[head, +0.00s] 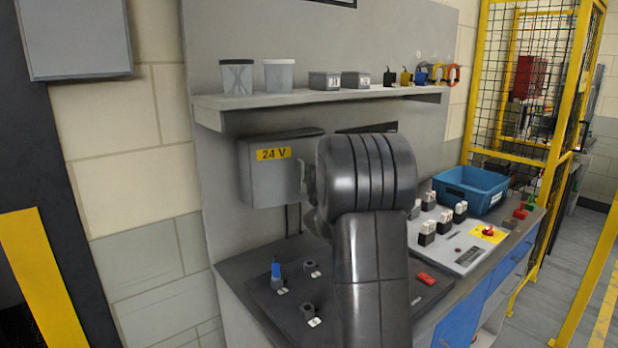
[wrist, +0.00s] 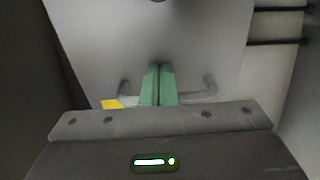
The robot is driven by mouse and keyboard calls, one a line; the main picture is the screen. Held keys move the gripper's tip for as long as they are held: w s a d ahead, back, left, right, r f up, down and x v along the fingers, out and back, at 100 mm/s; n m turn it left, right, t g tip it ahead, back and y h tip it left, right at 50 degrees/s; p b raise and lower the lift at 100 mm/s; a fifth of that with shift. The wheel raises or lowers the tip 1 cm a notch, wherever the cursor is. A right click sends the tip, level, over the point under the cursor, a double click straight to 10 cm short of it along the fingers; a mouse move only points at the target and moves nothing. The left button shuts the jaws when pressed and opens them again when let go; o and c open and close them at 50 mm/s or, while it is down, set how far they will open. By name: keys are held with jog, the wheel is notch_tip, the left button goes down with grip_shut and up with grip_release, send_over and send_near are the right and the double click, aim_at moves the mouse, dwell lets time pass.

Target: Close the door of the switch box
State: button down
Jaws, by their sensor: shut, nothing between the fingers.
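The switch box (head: 268,182) is a grey box on the back panel, under the shelf, with a yellow "24 V" label (head: 273,154). A grey handle (head: 304,178) shows at the right of its face, partly hidden by my arm. In the wrist view a light grey panel, likely the door (wrist: 105,45), fills the upper middle and carries a bar handle (wrist: 208,88). My gripper (wrist: 160,70) has its green fingers shut and empty, in front of the handle's middle. I cannot tell whether they touch it. My arm hides the gripper in the head view. How far the door stands open is unclear.
A shelf (head: 215,103) with cups and small boxes runs just above the box. The bench below holds dark knobs (head: 309,310), a switch panel (head: 450,250) and a blue bin (head: 470,190). A yellow guard frame (head: 560,90) stands at the right.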

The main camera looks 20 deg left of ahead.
jog(key=b+x, duration=0.1)
jog(key=x, duration=0.1)
jog(key=b+x, duration=0.2)
jog(key=shift+w+d+f, duration=0.15)
jog(key=shift+f, duration=0.05)
jog(key=shift+r, duration=0.45)
